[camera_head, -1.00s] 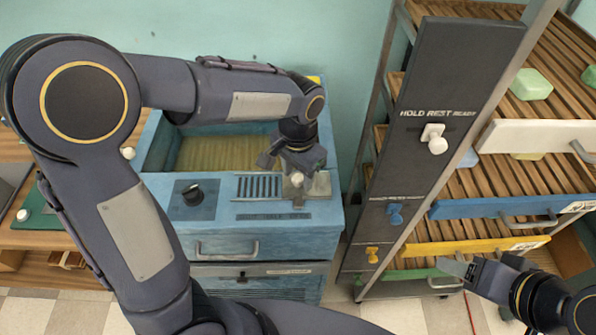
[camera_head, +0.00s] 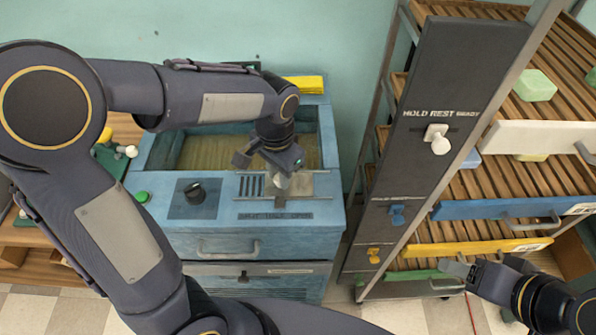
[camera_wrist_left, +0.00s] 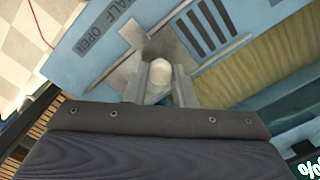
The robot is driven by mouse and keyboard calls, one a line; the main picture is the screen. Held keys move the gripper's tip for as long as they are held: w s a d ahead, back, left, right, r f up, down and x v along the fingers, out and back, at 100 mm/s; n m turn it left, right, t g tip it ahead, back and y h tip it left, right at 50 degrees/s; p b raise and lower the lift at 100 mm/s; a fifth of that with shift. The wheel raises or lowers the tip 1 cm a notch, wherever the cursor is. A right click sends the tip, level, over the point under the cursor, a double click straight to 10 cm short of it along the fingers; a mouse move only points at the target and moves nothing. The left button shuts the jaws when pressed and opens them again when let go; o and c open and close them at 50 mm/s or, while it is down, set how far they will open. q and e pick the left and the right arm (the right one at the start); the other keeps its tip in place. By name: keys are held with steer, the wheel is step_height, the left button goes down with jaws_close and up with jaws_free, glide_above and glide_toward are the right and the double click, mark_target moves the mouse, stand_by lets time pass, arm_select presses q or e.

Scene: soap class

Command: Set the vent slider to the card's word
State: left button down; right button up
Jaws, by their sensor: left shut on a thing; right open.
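The vent slider (camera_head: 300,183) is a pale grey plate with a light knob beside dark vent slots (camera_head: 250,185) on the blue cabinet's top. My left gripper (camera_head: 281,177) is shut on the knob. In the left wrist view the whitish knob (camera_wrist_left: 159,80) sits between the fingers, and the plate's pointer reaches toward the label strip (camera_wrist_left: 105,25), near "HALF". The strip also shows in the head view (camera_head: 275,216). Several slots remain uncovered. My right gripper (camera_head: 455,269) is open and empty, at lower right.
A grey panel (camera_head: 445,85) with a white knob (camera_head: 438,139) and "HOLD REST READY" stands right. Behind it is a slatted rack with soap bars and coloured drawer fronts.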

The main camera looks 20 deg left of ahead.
mark_target(250, 187)
arm_select(q)
steer(key=a, duration=0.2)
steer(key=s+a, duration=0.1)
steer(key=a, duration=0.3)
steer(key=shift+s+a, duration=0.2)
steer(key=shift+s, duration=0.2)
steer(key=c, duration=1.2)
jaws_free()
steer(key=shift+a, duration=0.15)
steer(key=shift+r, duration=0.3)
step_height(250, 187, up, 7)
steer(key=shift+r, duration=0.15)
steer(key=shift+s, duration=0.1)
